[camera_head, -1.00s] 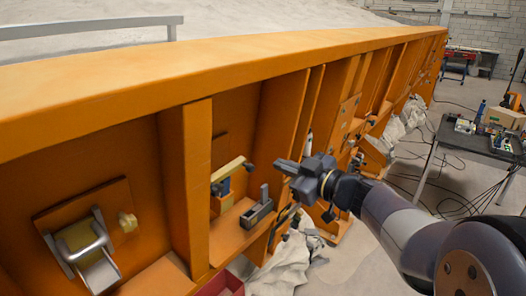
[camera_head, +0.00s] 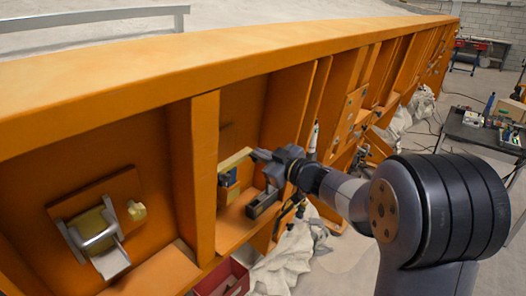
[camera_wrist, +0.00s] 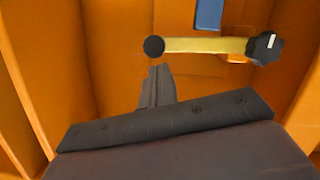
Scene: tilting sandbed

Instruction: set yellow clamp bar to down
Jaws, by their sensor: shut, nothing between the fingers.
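In the wrist view the bar (camera_wrist: 205,45) lies nearly level across the picture, with a round black end at left and a black knob (camera_wrist: 265,48) at right.
A dark open-topped holder (camera_head: 263,203) stands on the bay's shelf below my gripper. Orange ribs (camera_head: 205,170) wall the bay. A silver-handled latch (camera_head: 92,238) is in the left bay. A red bin (camera_head: 225,280) and grey cloth (camera_head: 287,262) lie below.

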